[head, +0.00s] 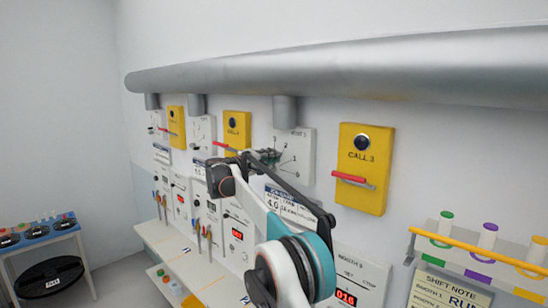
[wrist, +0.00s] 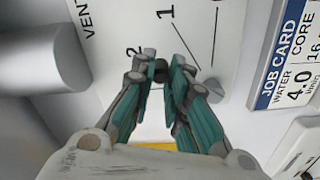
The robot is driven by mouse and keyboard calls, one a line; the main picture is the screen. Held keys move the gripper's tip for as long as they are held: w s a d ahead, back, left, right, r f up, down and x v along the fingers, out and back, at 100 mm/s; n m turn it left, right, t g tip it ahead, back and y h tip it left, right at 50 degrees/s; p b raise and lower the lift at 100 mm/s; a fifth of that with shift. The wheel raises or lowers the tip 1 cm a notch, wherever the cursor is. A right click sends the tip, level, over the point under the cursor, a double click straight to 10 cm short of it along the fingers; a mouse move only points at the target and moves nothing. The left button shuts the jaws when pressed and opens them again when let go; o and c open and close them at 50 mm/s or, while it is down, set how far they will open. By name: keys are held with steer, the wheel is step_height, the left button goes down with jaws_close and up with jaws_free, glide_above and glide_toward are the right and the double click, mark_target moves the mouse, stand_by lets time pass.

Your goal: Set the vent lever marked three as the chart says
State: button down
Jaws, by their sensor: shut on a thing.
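The white vent plate (head: 305,146) is on the wall below a grey duct stub, its label ending in 3. In the wrist view, the plate (wrist: 228,25) shows the marks 1 and 2 and thin printed lines. My gripper (head: 268,155) is in front of the plate. In the wrist view, my gripper (wrist: 161,72) has its teal fingers closed around the dark end of the vent lever (wrist: 160,71), near the mark 2. The rest of the lever is mostly hidden by the fingers, so its exact setting cannot be read.
A yellow CALL 3 box (head: 362,150) with a red handle is to the right. A job card (wrist: 285,55) is beside the plate. A shift note (head: 450,290) hangs under a rack of coloured rolls (head: 487,238). A large grey duct (head: 350,70) runs above.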

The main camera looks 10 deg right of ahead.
steer(key=shift+w+a+r+n+p, duration=0.3)
steer(key=shift+n+p, duration=0.1)
steer(key=shift+n, duration=0.2)
steer(key=shift+f, duration=0.1)
steer(key=c, duration=1.6)
jaws_free()
steer(key=shift+o, duration=0.2)
steer(key=v, duration=1.2)
